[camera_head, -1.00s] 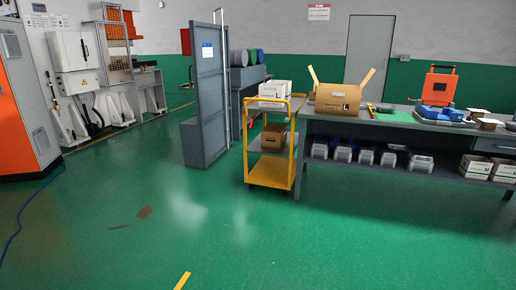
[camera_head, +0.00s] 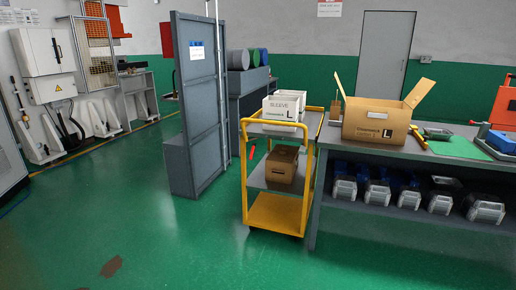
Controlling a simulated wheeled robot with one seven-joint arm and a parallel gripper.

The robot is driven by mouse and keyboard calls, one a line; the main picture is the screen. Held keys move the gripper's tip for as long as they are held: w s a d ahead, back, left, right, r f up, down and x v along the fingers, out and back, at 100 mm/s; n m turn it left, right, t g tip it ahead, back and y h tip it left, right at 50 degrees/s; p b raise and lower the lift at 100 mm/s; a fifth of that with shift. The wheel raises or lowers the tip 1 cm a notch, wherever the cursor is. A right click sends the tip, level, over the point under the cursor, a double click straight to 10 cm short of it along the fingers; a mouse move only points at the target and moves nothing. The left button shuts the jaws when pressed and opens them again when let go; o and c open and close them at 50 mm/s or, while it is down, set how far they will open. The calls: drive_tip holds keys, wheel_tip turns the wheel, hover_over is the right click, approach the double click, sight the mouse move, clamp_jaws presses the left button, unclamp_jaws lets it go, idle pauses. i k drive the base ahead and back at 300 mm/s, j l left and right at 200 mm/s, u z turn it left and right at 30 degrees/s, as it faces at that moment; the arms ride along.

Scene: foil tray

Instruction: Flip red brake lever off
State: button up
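A small red piece (camera_head: 251,152) shows at the left side of the yellow cart (camera_head: 272,213), between its top and middle shelves. It looks like a lever, but it is too small to tell its position or how it is fixed. The cart stands on the green floor near the middle of the view. It carries white boxes (camera_head: 283,110) on top and a brown box (camera_head: 282,165) on the middle shelf. My gripper is not in view.
A grey panel (camera_head: 198,90) stands left of the cart. A grey workbench (camera_head: 455,160) adjoins it on the right, with an open cardboard box (camera_head: 375,122) on top and several bins (camera_head: 410,198) below. The green floor (camera_head: 170,250) in front is mostly clear.

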sight(252, 152)
drive_tip(key=i+u, duration=0.15)
drive_tip(key=i, duration=0.45)
drive_tip(key=i+l+u, duration=0.1)
drive_tip(key=i, duration=0.55)
drive_tip(key=i+l+u, duration=0.15)
drive_tip(key=i, duration=0.45)
drive_tip(key=i+z, duration=0.35)
drive_tip(key=i, duration=1.7)
